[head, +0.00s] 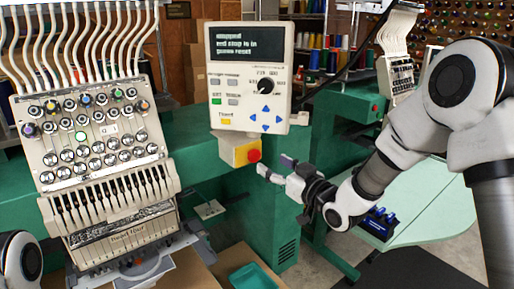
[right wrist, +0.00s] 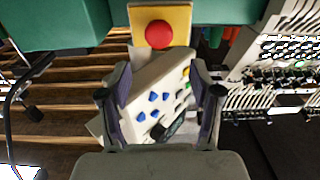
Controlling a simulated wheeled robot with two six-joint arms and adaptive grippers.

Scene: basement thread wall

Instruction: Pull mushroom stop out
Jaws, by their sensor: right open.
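The red mushroom stop (head: 254,155) sits on a yellow box (head: 235,151) under the control panel. In the right wrist view, the red stop (right wrist: 159,34) on its yellow face (right wrist: 178,14) is at top centre, just beyond the fingertips. My right gripper (head: 274,166) is open and empty, just right of and slightly below the stop, apart from it. Its two fingers (right wrist: 160,76) are spread in the wrist view, with the stop between their lines. The panel screen (head: 246,54) reads "stopped" and "red stop is in". My left gripper is out of view.
The control panel (head: 284,75) with its knob and blue arrow keys stands above the box. The embroidery head (head: 95,150) is at left. A green machine beam (head: 200,170) runs behind. A teal tray (head: 252,277) lies below.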

